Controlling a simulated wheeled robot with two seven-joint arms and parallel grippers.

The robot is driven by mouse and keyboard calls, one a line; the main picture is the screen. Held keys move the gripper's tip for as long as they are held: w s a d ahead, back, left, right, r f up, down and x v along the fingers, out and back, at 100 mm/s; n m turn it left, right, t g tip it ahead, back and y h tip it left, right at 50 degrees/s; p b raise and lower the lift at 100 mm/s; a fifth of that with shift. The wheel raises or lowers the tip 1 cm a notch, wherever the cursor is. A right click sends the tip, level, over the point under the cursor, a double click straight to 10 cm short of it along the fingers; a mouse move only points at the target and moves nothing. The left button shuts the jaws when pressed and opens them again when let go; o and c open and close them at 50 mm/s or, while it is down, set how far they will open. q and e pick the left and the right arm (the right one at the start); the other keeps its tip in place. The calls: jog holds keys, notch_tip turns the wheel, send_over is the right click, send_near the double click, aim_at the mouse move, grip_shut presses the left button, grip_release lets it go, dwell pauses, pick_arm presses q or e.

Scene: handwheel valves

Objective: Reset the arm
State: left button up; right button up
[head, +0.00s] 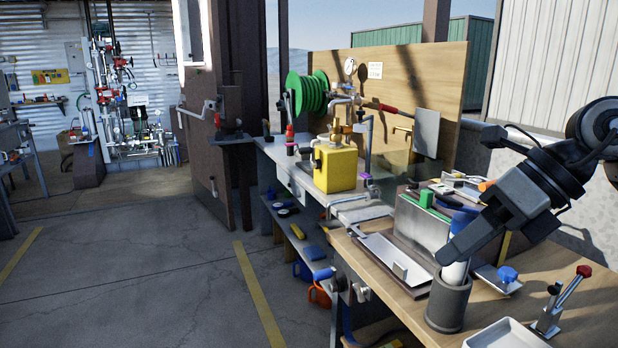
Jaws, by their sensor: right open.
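My right arm comes in from the right edge, and its dark grey right gripper (455,243) points down and left above the wooden workbench. It is open. Its fingertips are close to a white and blue cylinder (456,272) standing in a dark grey cup (447,304); I cannot tell whether they touch it. One finger is partly hidden. My left gripper is not in view.
A blue handwheel (508,274), a red-topped lever (570,288) and a white tray (506,335) are near the gripper. A grey box with a green top (424,220) stands left of it. A yellow block (335,168) is farther back. Floor at left is clear.

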jog(key=s+a+m+g+y+p, duration=0.1)
jog(key=s+a+m+y, duration=0.15)
jog(key=a+y, duration=0.45)
jog(key=s+a+m+y, duration=0.1)
jog(key=a+m+y, duration=0.2)
jog(key=a+y, duration=0.4)
jog(key=w+d+f+m+t+h+p, duration=0.1)
jog(key=w+d+f+m+t+h, duration=0.15)
jog(key=f+m+t+h, duration=0.8)
jog(key=w+d+f+m+t+h+p, duration=0.1)
jog(key=d+f+m+t+h, duration=0.2)
jog(key=m+t, duration=0.85)
jog(key=s+d+f+m+g+h, duration=0.1)
jog(key=s+f+m+g+h, duration=0.1)
jog(key=s+f+m+g, duration=0.4)
jog(key=s+d+f+m+g+h, duration=0.1)
jog(key=s+f+m+g, duration=0.5)
jog(key=f, duration=0.7)
jog(key=shift+s+d+f+m+h, duration=0.3)
jog(key=shift+s+m+h, duration=0.2)
jog(key=shift+m+h, duration=0.3)
